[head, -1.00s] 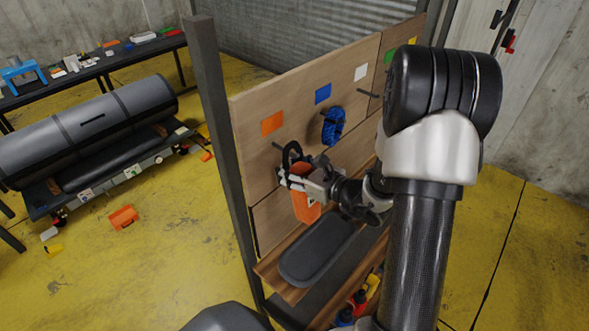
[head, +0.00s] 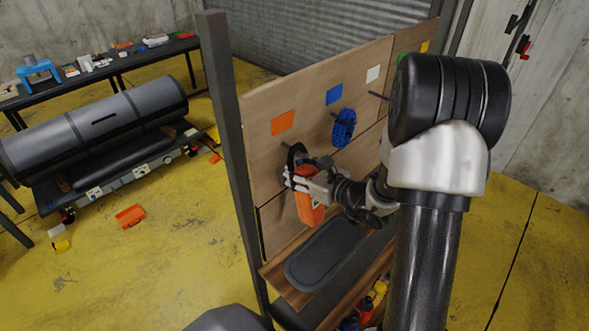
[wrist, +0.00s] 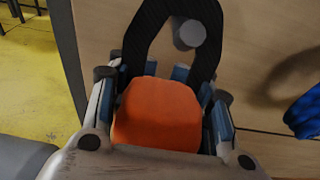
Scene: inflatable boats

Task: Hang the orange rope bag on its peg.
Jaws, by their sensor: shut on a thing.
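The orange rope bag (head: 308,207) hangs from my gripper (head: 296,178), which is shut on it in front of the wooden board. In the wrist view the bag's orange body (wrist: 157,115) sits between the two fingers. Its black strap loop (wrist: 137,42) rises above the fingers. The grey end of a peg (wrist: 190,34) shows inside the loop's outline, close to its right side. I cannot tell whether the peg passes through the loop. In the head view the peg (head: 286,146) sticks out below the orange square (head: 283,123), just left of the loop's top.
A blue rope coil (head: 344,128) hangs to the right below a blue square (head: 334,96). A dark post (head: 226,130) edges the board on the left. A shelf with a dark grey pad (head: 328,252) lies below.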

